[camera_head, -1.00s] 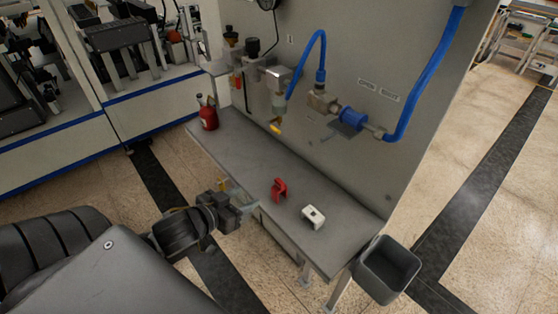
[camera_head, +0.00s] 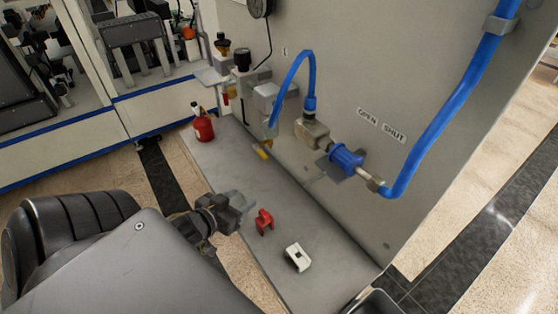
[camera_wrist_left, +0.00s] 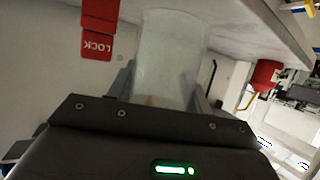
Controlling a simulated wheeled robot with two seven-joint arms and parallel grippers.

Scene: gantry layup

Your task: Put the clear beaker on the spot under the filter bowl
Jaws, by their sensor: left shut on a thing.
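The clear beaker (camera_wrist_left: 170,55) stands out in the left wrist view as a translucent cup between the fingers of my left gripper (camera_wrist_left: 168,88), which is shut on it. In the head view my left gripper (camera_head: 238,204) is over the bench's front edge, left of the red lock piece, and the beaker is hard to make out there. The filter bowl (camera_head: 268,128) hangs below the grey fittings on the panel, with a yellow part (camera_head: 263,153) under it. I cannot make out a marked spot on the bench below it. My right gripper is not in view.
On the grey bench (camera_head: 225,165) stand a red can (camera_head: 203,125) at the far end, a red lock piece (camera_head: 264,221) and a white block (camera_head: 297,257). A blue hose and valve (camera_head: 346,158) stick out from the panel.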

